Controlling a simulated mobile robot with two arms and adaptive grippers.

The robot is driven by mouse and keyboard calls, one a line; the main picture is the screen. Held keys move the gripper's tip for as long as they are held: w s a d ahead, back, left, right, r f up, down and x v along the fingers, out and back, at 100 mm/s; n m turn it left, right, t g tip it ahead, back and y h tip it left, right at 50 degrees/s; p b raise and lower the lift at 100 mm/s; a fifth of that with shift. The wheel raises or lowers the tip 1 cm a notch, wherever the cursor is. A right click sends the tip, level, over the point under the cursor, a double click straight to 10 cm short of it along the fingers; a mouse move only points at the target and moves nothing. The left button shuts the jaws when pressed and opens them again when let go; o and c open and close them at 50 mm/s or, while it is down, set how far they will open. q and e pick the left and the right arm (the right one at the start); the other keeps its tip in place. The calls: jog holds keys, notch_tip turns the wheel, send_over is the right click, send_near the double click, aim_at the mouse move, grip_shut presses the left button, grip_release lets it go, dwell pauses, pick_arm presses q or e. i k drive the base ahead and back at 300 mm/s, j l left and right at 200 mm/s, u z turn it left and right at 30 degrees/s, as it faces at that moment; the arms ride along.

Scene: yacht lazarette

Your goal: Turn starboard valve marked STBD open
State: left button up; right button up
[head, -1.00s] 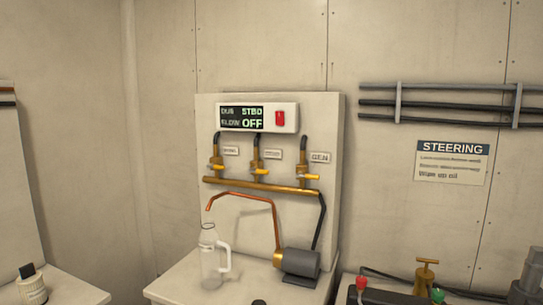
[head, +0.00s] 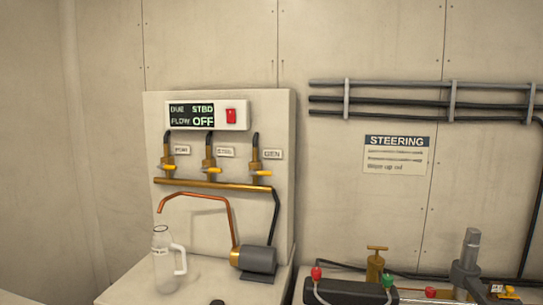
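Three brass valves with yellow levers stand in a row on a pale panel (head: 270,200): a left valve (head: 167,160), a middle valve (head: 208,160) and a right valve (head: 255,165). All three levers lie roughly sideways across their pipes. The small plate (head: 226,152) beside the middle valve appears to read STBD, though it is blurred. The right plate (head: 272,154) reads GEN; the left plate (head: 182,150) is hard to read. A display (head: 191,115) above shows DUE STBD and FLOW OFF. Neither gripper is in view.
Below are a brass manifold (head: 215,185), copper spout (head: 195,195), clear jug (head: 163,265) and grey pump (head: 258,260). Steering hardware (head: 375,265) with hoses occupies the right. Wall pipes (head: 400,100) run above.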

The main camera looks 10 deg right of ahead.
aim_at(205, 169)
jog(key=i+l+u, duration=0.2)
jog(key=i+u, duration=0.25)
jog(key=i+l+u, duration=0.15)
jog(key=l+u, duration=0.3)
jog(key=j, duration=0.1)
